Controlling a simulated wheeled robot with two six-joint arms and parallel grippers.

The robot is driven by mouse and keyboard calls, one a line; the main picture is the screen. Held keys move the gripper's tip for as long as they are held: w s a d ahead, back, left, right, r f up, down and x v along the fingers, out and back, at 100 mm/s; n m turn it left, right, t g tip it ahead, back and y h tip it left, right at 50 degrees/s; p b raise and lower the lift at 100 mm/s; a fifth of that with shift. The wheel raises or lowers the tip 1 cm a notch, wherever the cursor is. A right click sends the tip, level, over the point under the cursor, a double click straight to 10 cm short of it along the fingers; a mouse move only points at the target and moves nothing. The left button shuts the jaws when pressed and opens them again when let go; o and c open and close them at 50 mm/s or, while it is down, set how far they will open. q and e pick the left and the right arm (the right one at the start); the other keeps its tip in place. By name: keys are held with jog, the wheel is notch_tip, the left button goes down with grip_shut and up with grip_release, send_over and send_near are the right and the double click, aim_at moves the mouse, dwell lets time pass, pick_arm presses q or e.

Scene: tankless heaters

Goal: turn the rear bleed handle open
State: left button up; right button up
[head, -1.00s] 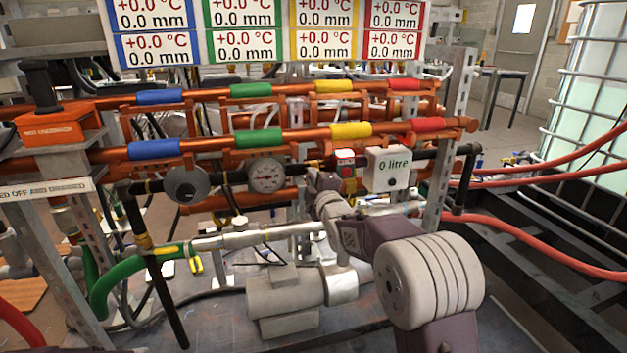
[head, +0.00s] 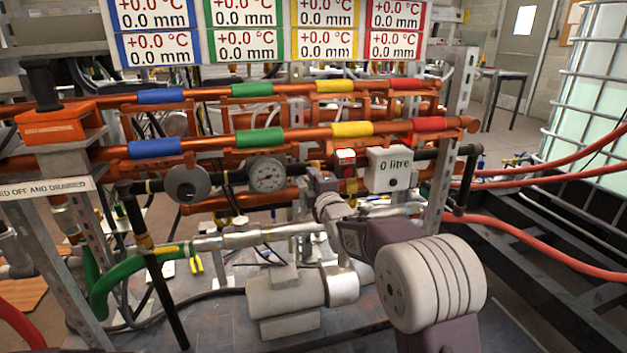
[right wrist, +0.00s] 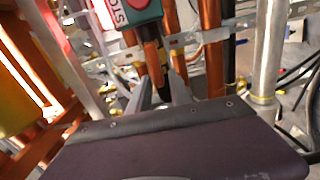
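My right gripper (right wrist: 160,85) is in the right wrist view with its two grey fingers apart. It points into the pipework below a green box (right wrist: 135,12) with a red stop button. A small yellow-and-black part (right wrist: 163,73) shows between or just beyond the fingertips; I cannot tell whether it is the rear bleed handle or whether they touch. In the head view my right gripper (head: 318,182) is small and partly hidden behind its own wrist, near the red switch box (head: 345,158). The rear bleed handle cannot be clearly made out. My left gripper is not in view.
Orange pipes (head: 270,138) with coloured bands cross behind. A grey pump (head: 285,298) stands below. Red hoses (head: 545,250) run at the right.

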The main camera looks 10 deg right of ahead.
jog(key=shift+o, duration=0.2)
jog(key=s+p, duration=0.2)
jog(key=s, duration=0.7)
jog(key=shift+d+p, duration=0.15)
jog(key=shift+p, duration=0.15)
